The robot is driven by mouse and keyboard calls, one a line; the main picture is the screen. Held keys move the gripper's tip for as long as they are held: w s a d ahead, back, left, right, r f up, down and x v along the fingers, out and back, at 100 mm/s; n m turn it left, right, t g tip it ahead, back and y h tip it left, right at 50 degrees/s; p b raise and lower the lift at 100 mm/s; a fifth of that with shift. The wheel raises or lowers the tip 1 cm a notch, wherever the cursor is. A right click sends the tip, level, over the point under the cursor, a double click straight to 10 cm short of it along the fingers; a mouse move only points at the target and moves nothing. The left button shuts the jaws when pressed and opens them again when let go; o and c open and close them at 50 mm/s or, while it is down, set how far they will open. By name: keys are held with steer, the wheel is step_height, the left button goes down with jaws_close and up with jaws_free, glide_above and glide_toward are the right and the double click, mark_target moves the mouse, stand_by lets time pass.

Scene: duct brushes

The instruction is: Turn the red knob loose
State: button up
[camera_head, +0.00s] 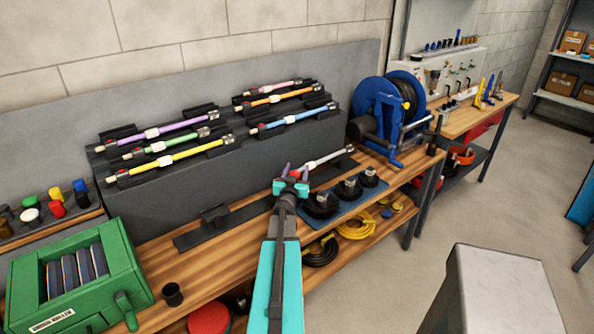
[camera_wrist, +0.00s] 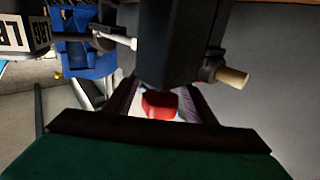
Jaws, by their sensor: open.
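The red knob (camera_wrist: 160,105) shows in the wrist view between the two fingers of my gripper (camera_wrist: 163,98). A dark block (camera_wrist: 180,45) stands just beyond it and hides part of what lies behind. In the head view my gripper (camera_head: 295,170) is at the near end of a silver rod (camera_head: 325,160) on the bench. A small red spot, seemingly the knob (camera_head: 297,173), shows between the purple fingertips. The fingers are open around the knob. I cannot tell whether either finger touches it.
Several coloured brushes lie on a grey stepped rack (camera_head: 170,180) behind. Black round brush heads sit on a blue mat (camera_head: 345,205) to the right. A blue hose reel (camera_head: 385,110) stands further right. A green box (camera_head: 75,280) stands at the left.

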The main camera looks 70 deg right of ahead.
steer(key=c, duration=1)
steer(key=shift+f+b, duration=0.15)
steer(key=shift+b, duration=0.95)
steer(key=shift+n+t+b, duration=0.3)
steer(key=shift+t+b, duration=0.1)
steer(key=shift+b, duration=1)
steer(key=o, duration=1)
steer(key=shift+r, duration=0.2)
steer(key=shift+a, duration=0.15)
